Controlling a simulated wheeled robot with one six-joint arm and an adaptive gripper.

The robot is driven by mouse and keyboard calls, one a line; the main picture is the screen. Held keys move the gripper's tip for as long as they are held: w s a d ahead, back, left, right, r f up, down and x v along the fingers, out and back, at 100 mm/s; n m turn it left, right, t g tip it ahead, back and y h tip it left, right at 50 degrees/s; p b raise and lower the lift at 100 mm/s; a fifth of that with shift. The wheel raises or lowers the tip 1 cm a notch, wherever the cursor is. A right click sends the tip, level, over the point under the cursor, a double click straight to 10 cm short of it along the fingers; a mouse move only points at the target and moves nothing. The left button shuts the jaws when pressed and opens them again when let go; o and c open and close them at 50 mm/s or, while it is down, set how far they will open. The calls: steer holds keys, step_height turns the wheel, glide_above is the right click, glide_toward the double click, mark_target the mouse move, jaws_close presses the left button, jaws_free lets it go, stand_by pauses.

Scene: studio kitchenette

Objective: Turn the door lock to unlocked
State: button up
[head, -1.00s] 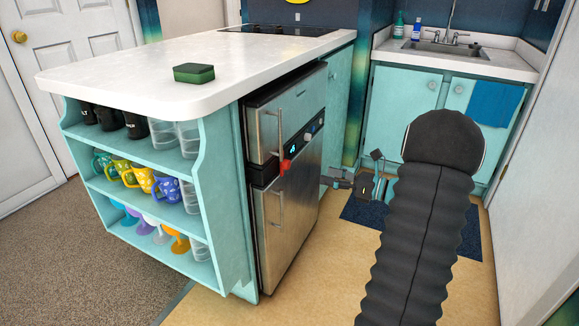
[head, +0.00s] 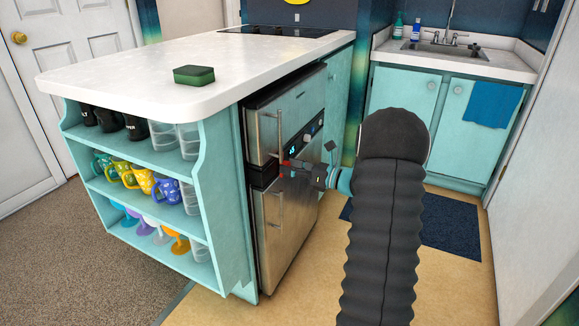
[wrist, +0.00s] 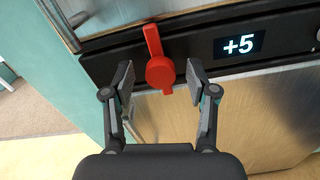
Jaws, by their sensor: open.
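The door lock is a red lever (wrist: 158,70) on the dark control strip of the steel fridge (head: 287,205). In the wrist view its round hub is low and its arm points up, leaning slightly left. My gripper (wrist: 160,78) is open, with one finger on each side of the red lever and a gap showing on both sides. In the head view my gripper (head: 288,168) is at the fridge's control strip, and it largely hides the red lever there.
A display (wrist: 239,45) reading +5 is right of the lever. Door handles (head: 279,212) stick out from the fridge front. A counter (head: 140,75) with a green sponge (head: 194,75) is above the open shelves. The floor by the blue mat (head: 450,222) is clear.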

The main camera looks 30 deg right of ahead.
steer(key=shift+w+a, duration=0.15)
steer(key=shift+w, duration=0.1)
jaws_close()
steer(key=shift+f+n+b, duration=0.15)
steer(key=shift+n+b, duration=0.15)
steer(key=shift+b, duration=0.2)
steer(key=n+b, duration=0.4)
steer(key=n, duration=0.1)
steer(key=n+b, duration=0.4)
steer(key=n, duration=0.2)
steer(key=n+b, duration=0.4)
steer(key=n, duration=0.2)
steer(key=shift+s+a, duration=0.15)
steer(key=shift+a, duration=0.1)
steer(key=shift+n, duration=0.3)
